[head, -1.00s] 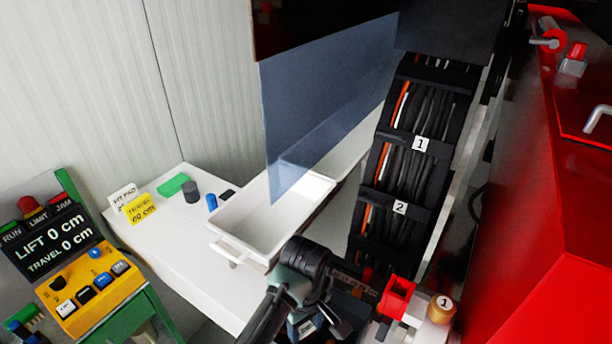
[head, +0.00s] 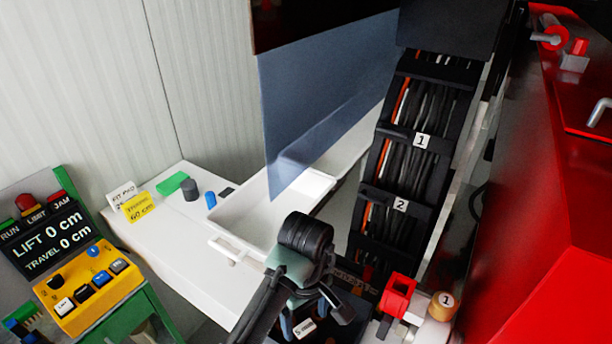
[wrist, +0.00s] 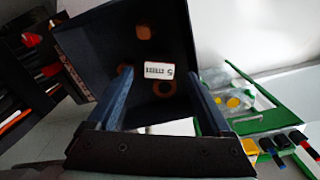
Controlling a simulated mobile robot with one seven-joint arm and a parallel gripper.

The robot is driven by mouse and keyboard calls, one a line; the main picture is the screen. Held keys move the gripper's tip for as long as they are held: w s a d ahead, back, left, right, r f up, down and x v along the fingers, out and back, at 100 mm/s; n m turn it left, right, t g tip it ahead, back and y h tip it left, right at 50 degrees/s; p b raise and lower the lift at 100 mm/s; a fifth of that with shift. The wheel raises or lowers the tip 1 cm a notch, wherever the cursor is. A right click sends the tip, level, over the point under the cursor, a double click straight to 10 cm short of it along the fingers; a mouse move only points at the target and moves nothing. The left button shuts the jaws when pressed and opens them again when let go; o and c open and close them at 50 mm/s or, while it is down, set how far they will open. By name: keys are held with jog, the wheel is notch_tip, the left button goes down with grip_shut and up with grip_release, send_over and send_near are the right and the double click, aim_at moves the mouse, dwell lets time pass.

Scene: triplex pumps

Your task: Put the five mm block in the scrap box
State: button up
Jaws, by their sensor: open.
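A bluish clear sheet (head: 320,110) hangs over the box's far part. A black cable carrier (head: 400,170) and red machine (head: 540,220) stand to the right. A red clamp (head: 397,294) sits close right of my gripper. A yellow control box (head: 88,287) is left.

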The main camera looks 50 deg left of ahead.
aim_at(306, 331)
notch_tip(306, 331, up, 8)
jog(key=p, duration=0.4)
dwell(0.5)
